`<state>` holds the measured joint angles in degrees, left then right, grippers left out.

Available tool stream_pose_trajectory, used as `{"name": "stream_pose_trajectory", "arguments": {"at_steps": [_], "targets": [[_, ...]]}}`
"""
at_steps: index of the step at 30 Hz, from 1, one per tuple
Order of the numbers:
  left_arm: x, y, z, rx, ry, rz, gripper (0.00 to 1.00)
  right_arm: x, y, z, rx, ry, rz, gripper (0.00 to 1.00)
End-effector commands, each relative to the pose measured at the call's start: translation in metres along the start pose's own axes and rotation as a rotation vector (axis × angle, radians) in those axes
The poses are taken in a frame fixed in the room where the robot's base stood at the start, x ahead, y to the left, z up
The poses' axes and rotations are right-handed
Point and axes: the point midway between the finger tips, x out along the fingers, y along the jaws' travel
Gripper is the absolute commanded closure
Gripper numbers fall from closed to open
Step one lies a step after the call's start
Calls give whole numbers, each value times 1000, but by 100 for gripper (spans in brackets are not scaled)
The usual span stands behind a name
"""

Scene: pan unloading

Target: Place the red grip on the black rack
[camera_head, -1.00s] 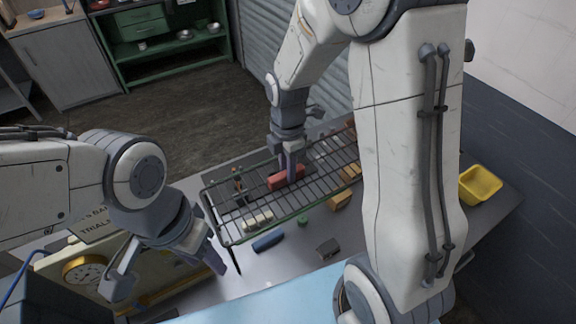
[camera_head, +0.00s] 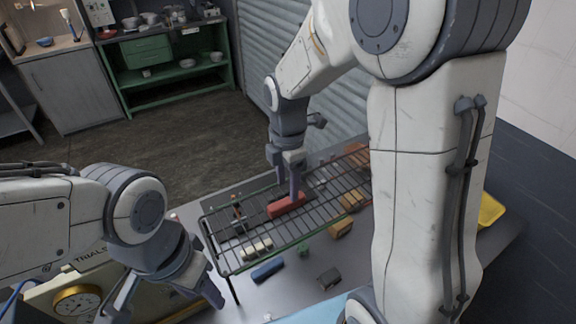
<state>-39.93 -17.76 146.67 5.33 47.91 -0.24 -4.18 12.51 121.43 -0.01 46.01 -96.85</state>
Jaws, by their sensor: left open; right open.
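The red grip (camera_head: 284,207) is a small red block lying on the wire bars of the black rack (camera_head: 222,262), toward its back middle. My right gripper (camera_head: 294,192) points down from above, right at the red grip. Its jaws are open, and the finger in view is beside or touching the grip; the other finger is hard to make out. My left gripper (camera_head: 165,300) is open and empty, low at the left front, apart from the rack.
A cream block (camera_head: 256,247) and brown blocks (camera_head: 351,200) are at the rack. A yellow bin (camera_head: 490,211) is at right, partly behind my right arm. A dial gauge (camera_head: 77,303) is at left.

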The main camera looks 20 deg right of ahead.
Motion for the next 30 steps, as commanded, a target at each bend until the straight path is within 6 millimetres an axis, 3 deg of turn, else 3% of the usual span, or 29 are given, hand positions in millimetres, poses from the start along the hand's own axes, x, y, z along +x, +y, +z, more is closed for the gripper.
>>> {"name": "stream_pose_trajectory", "arguments": {"at_steps": [3,9,19,23,30], "targets": [[6,0,0,-1,0,0,50,-27,1,0,0,-1,8,41],[10,-1,1,-2,0,0,50,-60,1,0,0,0,4,41],[11,-1,1,-2,0,0,50,-75,-3,-5,16,2,0,41],[11,-1,1,-2,0,0,50,-71,-18,-33,130,12,6,41],[11,-1,1,-2,0,0,50,-52,-88,-111,583,53,6,41]]}}
